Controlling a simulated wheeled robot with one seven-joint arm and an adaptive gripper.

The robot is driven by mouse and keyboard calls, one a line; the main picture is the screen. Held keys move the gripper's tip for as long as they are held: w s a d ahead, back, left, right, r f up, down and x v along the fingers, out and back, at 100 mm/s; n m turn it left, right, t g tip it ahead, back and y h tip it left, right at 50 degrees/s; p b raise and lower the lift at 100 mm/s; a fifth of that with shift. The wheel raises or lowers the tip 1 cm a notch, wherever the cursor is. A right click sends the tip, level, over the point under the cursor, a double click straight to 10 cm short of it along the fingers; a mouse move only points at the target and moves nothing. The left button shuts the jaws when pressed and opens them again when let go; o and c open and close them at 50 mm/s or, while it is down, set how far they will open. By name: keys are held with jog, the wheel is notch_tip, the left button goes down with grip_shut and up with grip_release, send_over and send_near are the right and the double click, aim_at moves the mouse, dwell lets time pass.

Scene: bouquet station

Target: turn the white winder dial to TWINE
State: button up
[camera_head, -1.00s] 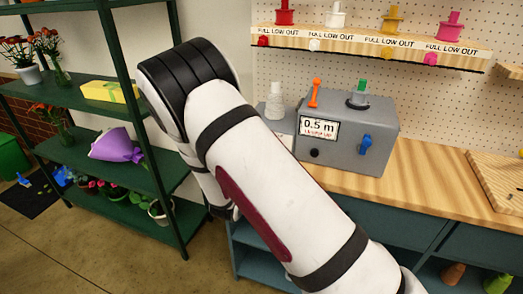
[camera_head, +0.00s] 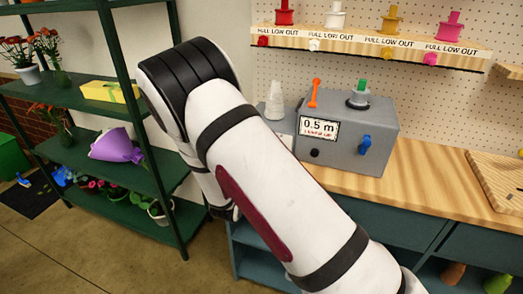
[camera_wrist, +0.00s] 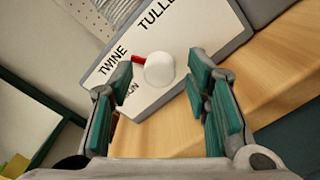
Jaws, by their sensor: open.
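The white dial (camera_wrist: 159,68) shows in the wrist view as a round knob on a white plate (camera_wrist: 187,68). The plate bears the words TULLE, TWINE and a third word partly hidden by a finger. A red pointer (camera_wrist: 138,60) sticks out from the dial's left side, close to the end of the word TWINE. My gripper (camera_wrist: 160,74) is open, with one green-padded finger on each side of the dial. Gaps show between the dial and both fingers. In the head view my arm hides the dial and my gripper.
A grey machine (camera_head: 355,150) with a "0.5 m" screen stands on the wooden counter (camera_head: 430,180). It carries an orange lever (camera_head: 315,93) and a blue knob (camera_head: 365,144). A white cone (camera_head: 275,101) stands to its left. A green shelf (camera_head: 105,195) with flowers is at the left.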

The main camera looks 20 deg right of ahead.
jog(key=v, duration=1.2)
jog(key=s+d+r+m+g+h, duration=0.3)
jog(key=s+d+r+m+g, duration=0.75)
jog(key=d, duration=0.35)
jog(key=s+d+r+m+g+y+p, duration=0.1)
jog(key=s+r+m+g+y, duration=0.1)
jog(key=s, duration=0.3)
jog(key=s+d+r+m+g+y, duration=0.2)
jog(key=s, duration=0.3)
jog(key=s+a+r+m+t+y+p, duration=0.1)
jog(key=s+a+r+m+t+y, duration=0.3)
jog(key=s+a+y, duration=0.5)
jog(key=shift+s+a+r+m+y, duration=0.2)
jog(key=shift+s+r+m+y, duration=0.1)
jog(key=shift+s+r+m, duration=0.5)
